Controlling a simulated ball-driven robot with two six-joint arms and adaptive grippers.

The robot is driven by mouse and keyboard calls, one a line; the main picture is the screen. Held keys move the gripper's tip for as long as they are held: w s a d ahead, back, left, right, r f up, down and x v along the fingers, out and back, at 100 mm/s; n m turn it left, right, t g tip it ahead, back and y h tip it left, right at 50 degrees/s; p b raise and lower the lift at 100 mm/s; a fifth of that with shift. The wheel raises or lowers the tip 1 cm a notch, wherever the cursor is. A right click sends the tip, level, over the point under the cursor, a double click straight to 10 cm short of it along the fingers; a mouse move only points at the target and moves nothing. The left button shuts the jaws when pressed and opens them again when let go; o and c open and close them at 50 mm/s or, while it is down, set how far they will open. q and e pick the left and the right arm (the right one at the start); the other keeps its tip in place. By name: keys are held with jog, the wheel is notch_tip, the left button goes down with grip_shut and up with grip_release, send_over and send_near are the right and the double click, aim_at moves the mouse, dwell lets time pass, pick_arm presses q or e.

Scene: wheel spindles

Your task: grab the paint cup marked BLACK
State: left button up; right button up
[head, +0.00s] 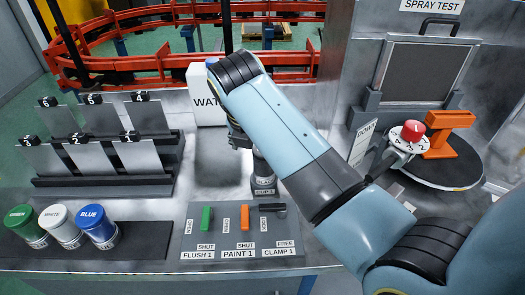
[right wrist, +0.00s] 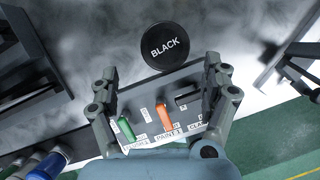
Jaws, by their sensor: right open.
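The paint cup marked BLACK shows in the right wrist view as a round black lid (right wrist: 165,46) with white lettering. In the head view the cup (head: 264,182) stands upright on the metal bench behind the lever panel, its upper part partly hidden by my right arm. My right gripper (right wrist: 160,68) is open and empty, its two fingers spread wide, with the lid just past the fingertips and roughly centred between them. In the head view only part of the right gripper (head: 238,138) shows beside the cup, under my arm. My left gripper is not in view.
The lever panel (head: 195,251) with green, orange and black levers stands in front of the cup. Green (head: 22,219), white (head: 57,222) and blue (head: 93,221) cups sit in a dark rack at left. Numbered plates (head: 96,159), a WATER container (head: 197,92) and a turntable (head: 465,172) stand around.

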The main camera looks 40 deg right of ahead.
aim_at(261, 159)
jog(key=x, duration=0.3)
jog(key=shift+s+f, duration=0.15)
jog(key=shift+f, duration=0.25)
jog(key=shift+d+f, duration=0.15)
jog(key=shift+f, duration=0.15)
jog(key=shift+d+f, duration=0.15)
jog(key=shift+f, duration=0.2)
jog(key=x, duration=0.3)
jog(key=shift+d+f, duration=0.25)
jog(key=shift+f, duration=0.05)
jog(key=shift+w+d+f, duration=0.15)
jog(key=shift+w+f, duration=0.1)
jog(key=shift+f, duration=0.2)
jog(key=shift+c, duration=0.2)
jog(key=c, duration=0.4)
jog(key=shift+s, duration=0.1)
jog(key=c, duration=0.7)
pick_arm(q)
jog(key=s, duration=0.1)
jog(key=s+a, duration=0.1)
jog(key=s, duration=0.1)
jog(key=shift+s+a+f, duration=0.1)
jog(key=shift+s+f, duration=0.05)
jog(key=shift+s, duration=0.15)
pick_arm(e)
jog(key=c, duration=0.3)
